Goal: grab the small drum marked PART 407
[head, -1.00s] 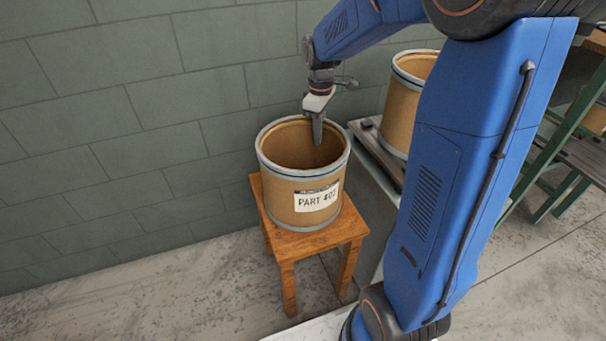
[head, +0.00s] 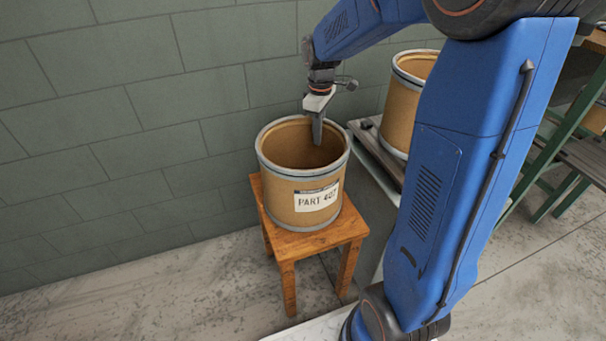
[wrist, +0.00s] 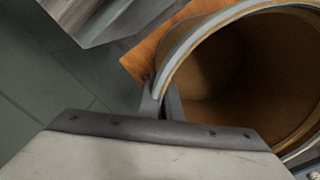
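The small drum marked PART 407 (head: 285,210) is a tan, open-topped drum with grey metal rims and a white label on its front. It stands upright on a wooden stool (head: 305,240). My gripper (head: 317,140) points down at the drum's far rim, one finger showing against the inside. In the wrist view my gripper (wrist: 161,98) has one finger outside the drum wall and one inside. The fingers look closed onto the rim of the drum (wrist: 185,42), with no clear gap. The lower part of the grip is hidden by the gripper body.
A second tan drum (head: 400,115) stands on a grey bench (head: 370,155) to the right, partly behind my blue arm. A green block wall (head: 130,110) is close behind the stool. Floor (head: 150,295) is clear at the front left.

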